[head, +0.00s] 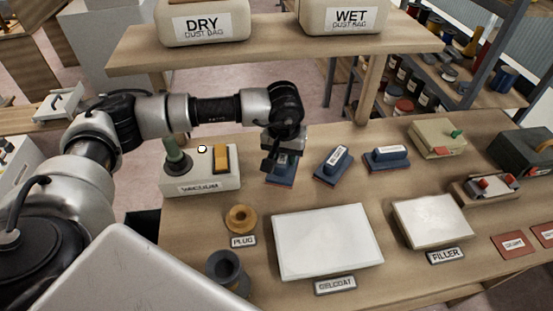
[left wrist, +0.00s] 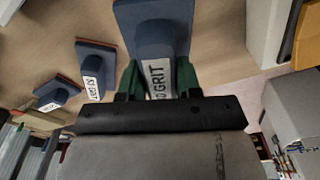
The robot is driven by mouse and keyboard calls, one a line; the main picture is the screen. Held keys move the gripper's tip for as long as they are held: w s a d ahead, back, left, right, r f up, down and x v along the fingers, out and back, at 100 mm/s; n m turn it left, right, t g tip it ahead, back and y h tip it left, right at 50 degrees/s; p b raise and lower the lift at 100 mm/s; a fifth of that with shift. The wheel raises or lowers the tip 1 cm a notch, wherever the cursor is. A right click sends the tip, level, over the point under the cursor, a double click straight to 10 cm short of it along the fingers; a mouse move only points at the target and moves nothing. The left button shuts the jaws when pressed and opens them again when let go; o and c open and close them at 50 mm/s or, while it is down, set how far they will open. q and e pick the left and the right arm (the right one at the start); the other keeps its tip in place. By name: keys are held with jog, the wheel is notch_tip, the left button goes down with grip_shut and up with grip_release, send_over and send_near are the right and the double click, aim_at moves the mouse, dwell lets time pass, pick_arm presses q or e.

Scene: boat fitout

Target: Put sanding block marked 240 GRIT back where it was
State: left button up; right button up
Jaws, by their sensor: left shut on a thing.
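My left gripper (head: 281,157) is shut on a blue sanding block (head: 280,179) near the middle of the bench. In the left wrist view its green fingers (left wrist: 157,80) are on both sides of the block's handle. The held block (left wrist: 150,14) has a white label ending in "0 GRIT"; the first part is hidden. I cannot tell whether its base touches the bench. Two more blue blocks lie to its right, a tilted-round middle one (head: 334,166) and a right one (head: 388,159); their labels are too small to read surely. My right gripper is out of view.
A switch box (head: 200,182) stands just left of the gripper. A gelcoat panel (head: 327,243), a filler panel (head: 432,221) and a plug ring (head: 241,219) lie in front. A raised shelf (head: 275,45) with DRY and WET dust bags is behind.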

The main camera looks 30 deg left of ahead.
pick_arm(q)
jog(key=shift+w+a+f, duration=0.2)
jog(key=shift+a+f, duration=0.15)
jog(key=shift+a, duration=0.2)
jog(key=shift+w+a+f, duration=0.15)
jog(key=shift+a+f, duration=0.15)
jog(key=shift+a, duration=0.25)
jog(key=shift+a+f, duration=0.1)
jog(key=shift+f, duration=0.1)
notch_tip(320, 180, down, 3)
jog(key=shift+f+p, duration=0.15)
jog(key=shift+p, duration=0.7)
jog(key=shift+f, duration=0.25)
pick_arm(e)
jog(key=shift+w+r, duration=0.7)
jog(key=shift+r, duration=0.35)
pick_arm(q)
jog(key=shift+f, duration=0.2)
jog(key=o, duration=0.9)
jog(key=shift+o, duration=0.2)
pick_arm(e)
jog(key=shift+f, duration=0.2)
